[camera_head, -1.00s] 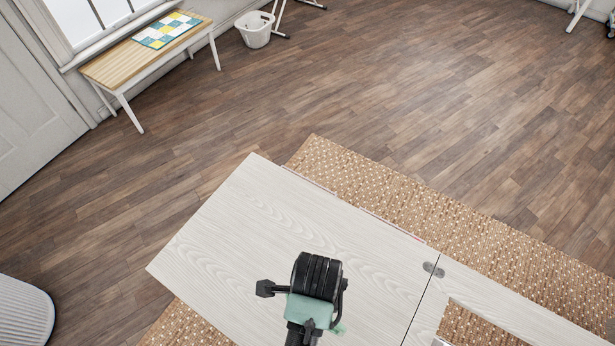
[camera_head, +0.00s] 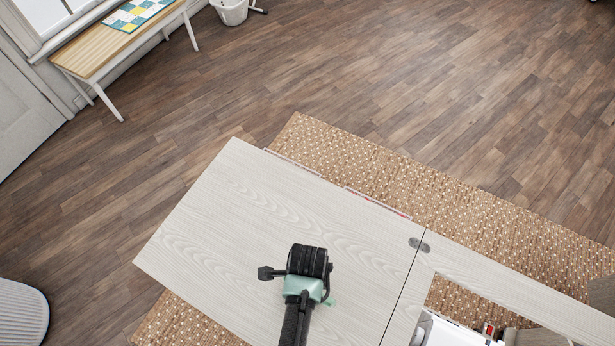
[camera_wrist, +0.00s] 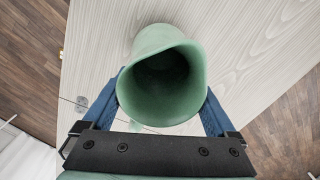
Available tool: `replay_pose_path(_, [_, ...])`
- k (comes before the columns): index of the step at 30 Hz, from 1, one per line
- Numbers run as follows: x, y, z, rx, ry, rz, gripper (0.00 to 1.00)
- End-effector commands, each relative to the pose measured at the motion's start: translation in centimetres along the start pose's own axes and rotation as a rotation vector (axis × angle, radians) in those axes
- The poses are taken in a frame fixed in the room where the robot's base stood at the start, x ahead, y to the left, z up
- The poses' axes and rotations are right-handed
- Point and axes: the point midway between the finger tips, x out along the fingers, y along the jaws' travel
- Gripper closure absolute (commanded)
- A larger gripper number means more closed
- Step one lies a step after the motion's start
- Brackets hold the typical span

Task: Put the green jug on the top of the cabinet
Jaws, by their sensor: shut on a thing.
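The green jug (camera_wrist: 160,88) is between the blue fingers of my gripper (camera_wrist: 163,100) in the wrist view, with its open mouth toward the camera. The gripper is shut on it. The pale wood-grain top of the cabinet (camera_head: 240,210) lies beneath and behind the jug; it also fills much of the wrist view (camera_wrist: 255,50). I cannot tell whether the jug touches the top or hangs above it.
The left panel is bare around my arm. A hinge (camera_head: 419,245) joins it to the right section, which has a cut-out. Part of a white machine (camera_head: 450,333) shows there. A woven rug (camera_head: 450,215) lies beneath. A bench (camera_head: 110,50) and basket (camera_head: 232,10) stand far off.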

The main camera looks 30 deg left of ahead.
Motion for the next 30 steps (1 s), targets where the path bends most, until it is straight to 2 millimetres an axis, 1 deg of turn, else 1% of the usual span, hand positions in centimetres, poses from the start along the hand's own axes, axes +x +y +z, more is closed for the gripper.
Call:
replay_pose_path(3, [0.7, -0.1, 0.0, 0.0, 0.0, -0.001, 0.94])
replay_pose_path(13, [0.9, -0.1, 0.0, 0.0, 0.0, -0.002, 0.94])
replay_pose_path(14, [1.0, 0.0, 0.0, 0.0, 0.0, -0.001, 0.06])
replay_pose_path(15, [1.0, 0.0, 0.0, 0.0, 0.0, -0.001, 0.0])
replay_pose_path(21, [1.0, 0.0, 0.0, 0.0, 0.0, 0.0, 0.0])
replay_pose_path(25, [0.5, 0.0, 0.0, 0.0, 0.0, -0.001, 0.0])
replay_pose_path(28, [-0.5, -0.1, 0.0, 0.001, 0.0, -0.003, 0.0])
replay_pose_path(30, [-1.5, -0.1, 0.0, 0.001, 0.0, -0.003, 0.0])
